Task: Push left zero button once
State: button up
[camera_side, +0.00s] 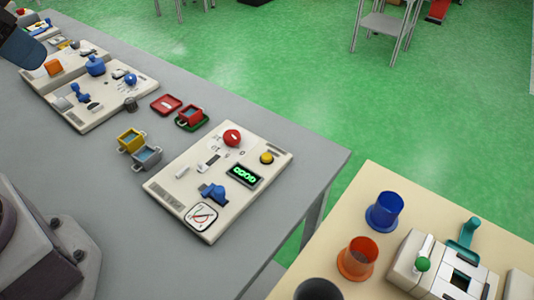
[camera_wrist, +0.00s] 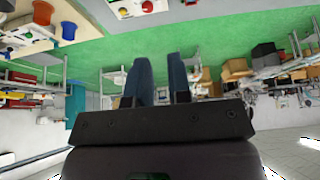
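A cream control panel (camera_side: 218,180) lies on the grey table in the side view. It has a red round button (camera_side: 232,138), a yellow button (camera_side: 266,158), a green lit display (camera_side: 245,175), a blue knob (camera_side: 213,192) and small pale switches. I cannot tell which control is the left zero button. Part of a panel with a red button (camera_wrist: 147,6) shows at the top of the wrist view. My gripper (camera_wrist: 162,75) has two dark blue fingers apart with nothing between them. A dark blue part of my arm end shows at the side view's upper left, away from this panel.
Another panel (camera_side: 112,93) with blue parts stands farther left. Red, yellow and grey small bins (camera_side: 147,157) sit between the panels. A beige table (camera_side: 350,215) at lower right holds blue (camera_side: 384,212) and orange (camera_side: 357,258) cups and a device with a green knob (camera_side: 423,264).

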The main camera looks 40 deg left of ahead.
grip_shut()
dwell(1.3)
jog(key=w+d+f+m+g, duration=0.1)
jog(key=w+d+f+m, duration=0.4)
jog(key=w+f, duration=0.55)
jog(key=w+d+f+m, duration=0.4)
jog(key=w+d+f, duration=0.2)
jog(key=w+f, duration=0.45)
jog(key=w+d+m+t+h, duration=0.3)
jog(key=w+d+m, duration=0.2)
jog(key=w, duration=0.2)
jog(key=shift+w+d+f+t+h, duration=0.15)
jog(key=shift+w+d+t+h, duration=0.1)
jog(key=shift+t+h, duration=0.15)
